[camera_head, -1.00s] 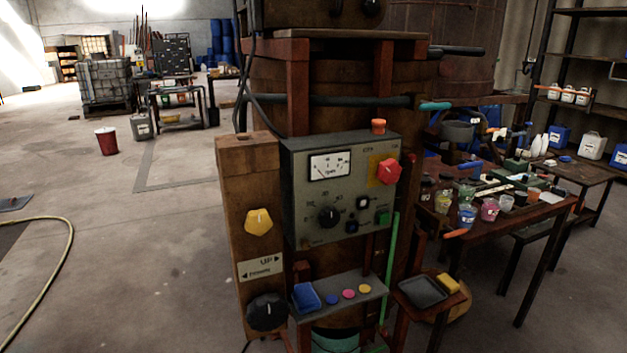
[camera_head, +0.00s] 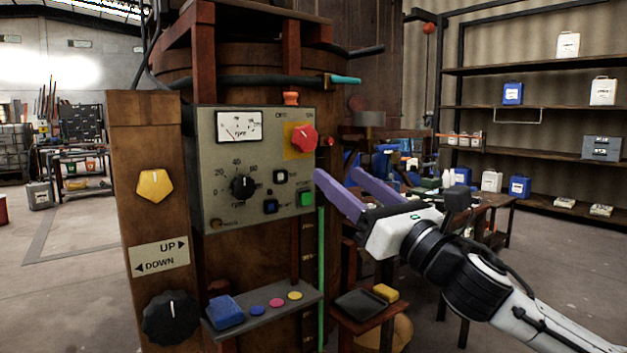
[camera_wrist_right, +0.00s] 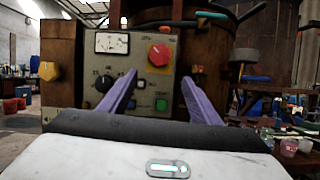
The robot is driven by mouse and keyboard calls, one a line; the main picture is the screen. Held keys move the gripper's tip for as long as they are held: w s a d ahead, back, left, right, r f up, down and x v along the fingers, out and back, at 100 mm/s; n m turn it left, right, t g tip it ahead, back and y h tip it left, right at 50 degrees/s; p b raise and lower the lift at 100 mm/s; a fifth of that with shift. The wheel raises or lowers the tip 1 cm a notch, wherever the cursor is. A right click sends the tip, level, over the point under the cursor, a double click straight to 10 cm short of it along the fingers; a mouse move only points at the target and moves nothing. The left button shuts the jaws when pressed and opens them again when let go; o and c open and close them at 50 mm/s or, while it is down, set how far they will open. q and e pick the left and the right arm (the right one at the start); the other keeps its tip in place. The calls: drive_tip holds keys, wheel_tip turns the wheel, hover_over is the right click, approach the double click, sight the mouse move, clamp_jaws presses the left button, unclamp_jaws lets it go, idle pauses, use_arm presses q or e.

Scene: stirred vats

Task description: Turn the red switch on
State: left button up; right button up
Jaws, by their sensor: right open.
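The red switch (camera_head: 303,138) is a red knob on a yellow plate (camera_head: 292,155) at the upper right of the grey control panel (camera_head: 215,165). In the right wrist view the red switch (camera_wrist_right: 158,55) shows above and between the fingers. My right gripper (camera_head: 335,182) has purple fingers, open and empty, just right of the panel and below the red switch in the head view. It also shows in the right wrist view (camera_wrist_right: 155,88). It is apart from the red switch. My left gripper is not in view.
The panel also carries a gauge (camera_head: 239,126), a black dial (camera_head: 241,187) and a green button (camera_head: 306,198). A wooden post with a yellow knob (camera_head: 155,185) stands left. A shelf (camera_head: 262,312) with a blue sponge-like block (camera_head: 224,311) juts out below.

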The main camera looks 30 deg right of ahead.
sight(308, 142)
drive_tip(key=shift+n, duration=0.4)
drive_tip(key=x, duration=0.3)
drive_tip(key=r+p+x, duration=0.1)
drive_tip(key=x, duration=0.2)
drive_tip(key=p+x, duration=0.1)
drive_tip(key=x, duration=0.2)
drive_tip(key=shift+s+r, duration=0.2)
drive_tip(key=shift+r, duration=0.05)
drive_tip(key=shift+w+a+r+p, duration=0.15)
drive_tip(key=shift+w+p, duration=0.15)
drive_tip(key=shift+w, duration=0.25)
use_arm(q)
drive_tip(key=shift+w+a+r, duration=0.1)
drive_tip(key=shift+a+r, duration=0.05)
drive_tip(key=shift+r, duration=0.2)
use_arm(e)
drive_tip(key=c, duration=1.1)
drive_tip(key=shift+o, duration=0.2)
